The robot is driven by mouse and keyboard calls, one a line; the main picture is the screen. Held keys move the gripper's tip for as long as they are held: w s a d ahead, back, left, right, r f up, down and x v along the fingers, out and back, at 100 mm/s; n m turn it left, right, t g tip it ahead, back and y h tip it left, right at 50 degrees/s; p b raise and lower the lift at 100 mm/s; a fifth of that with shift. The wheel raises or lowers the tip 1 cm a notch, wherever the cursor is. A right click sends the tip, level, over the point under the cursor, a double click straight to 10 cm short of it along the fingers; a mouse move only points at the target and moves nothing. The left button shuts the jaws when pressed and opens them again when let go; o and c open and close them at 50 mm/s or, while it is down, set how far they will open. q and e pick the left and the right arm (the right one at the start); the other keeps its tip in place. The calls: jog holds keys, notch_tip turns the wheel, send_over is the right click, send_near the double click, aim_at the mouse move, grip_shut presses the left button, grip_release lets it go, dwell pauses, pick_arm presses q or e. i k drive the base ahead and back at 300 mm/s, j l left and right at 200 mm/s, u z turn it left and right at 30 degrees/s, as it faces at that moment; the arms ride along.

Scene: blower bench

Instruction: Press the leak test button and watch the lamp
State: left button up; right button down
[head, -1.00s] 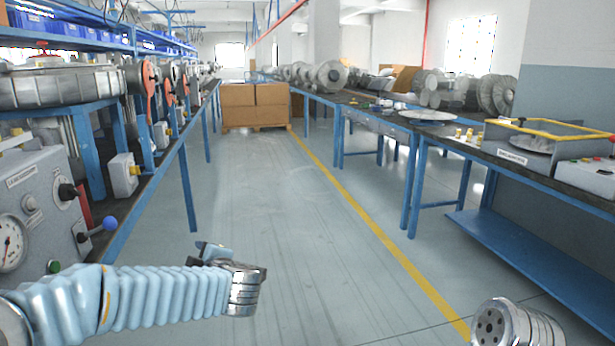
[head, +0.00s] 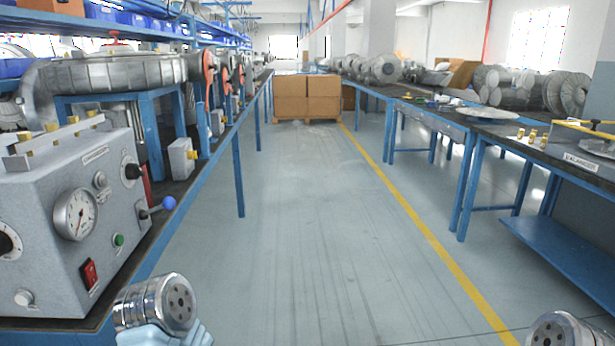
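A grey box-shaped tester (head: 100,185) stands on the left bench, close to me. Its label is too small to read for certain. Its front carries a green button (head: 119,240), a red rocker switch (head: 89,274), a round dial gauge (head: 75,214), black knobs and a lever with a blue ball (head: 169,203). I cannot tell which control is the leak test button, and I cannot make out a lit lamp. Rounded metal parts of my left and right arms show at the lower edge, apart from the tester's front. Neither gripper's fingers are in view.
A blue-legged bench with blower parts runs along the left. The right bench (head: 480,128) holds a machine with a yellow bar and several brass pieces. Cardboard boxes (head: 307,97) stand on a pallet at the aisle's far end. The floor between is clear.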

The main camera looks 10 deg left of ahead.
aim_at(119, 240)
jog(key=u, duration=1.8)
